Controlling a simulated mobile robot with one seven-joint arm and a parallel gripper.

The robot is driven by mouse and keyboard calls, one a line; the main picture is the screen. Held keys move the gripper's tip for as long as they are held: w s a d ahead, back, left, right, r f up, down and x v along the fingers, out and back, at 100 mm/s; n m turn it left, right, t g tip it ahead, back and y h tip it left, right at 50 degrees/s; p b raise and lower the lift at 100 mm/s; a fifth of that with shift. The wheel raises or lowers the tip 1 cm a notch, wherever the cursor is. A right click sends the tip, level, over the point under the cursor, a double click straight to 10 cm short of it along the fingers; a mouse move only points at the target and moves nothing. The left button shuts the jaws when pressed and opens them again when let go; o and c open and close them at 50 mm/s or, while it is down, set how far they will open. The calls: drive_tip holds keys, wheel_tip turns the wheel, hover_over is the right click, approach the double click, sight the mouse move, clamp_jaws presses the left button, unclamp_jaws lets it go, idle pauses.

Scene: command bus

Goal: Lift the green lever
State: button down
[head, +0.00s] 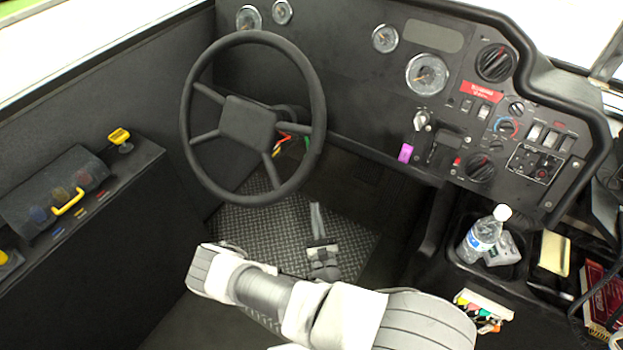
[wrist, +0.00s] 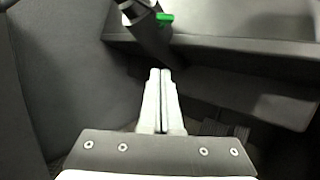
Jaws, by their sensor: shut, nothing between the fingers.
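The green lever (wrist: 164,18) is a small bright green piece beside a dark post at the top of the wrist view. In the head view a bit of green (head: 306,143) shows near the right inner rim of the steering wheel (head: 250,39), partly hidden by the wheel. My gripper (wrist: 160,72) is shut and empty, its two pale fingers side by side and pointing toward the lever, with a gap between. In the head view my gripper (head: 316,206) is below and slightly right of the wheel, over the floor.
Red and orange levers (head: 284,137) sit just left of the green one, behind the wheel. The dashboard (head: 345,90) spans the back. A water bottle (head: 480,238) stands in a console at right. A side panel with a yellow handle (head: 68,203) is at left.

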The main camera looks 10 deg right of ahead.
drive_tip(key=w+r+b, duration=0.2)
drive_tip(key=w+r, duration=0.4)
drive_tip(key=w, duration=0.3)
drive_tip(key=shift+w+d+r, duration=0.2)
drive_tip(key=shift+w+d, duration=0.1)
drive_tip(key=shift+d, duration=0.1)
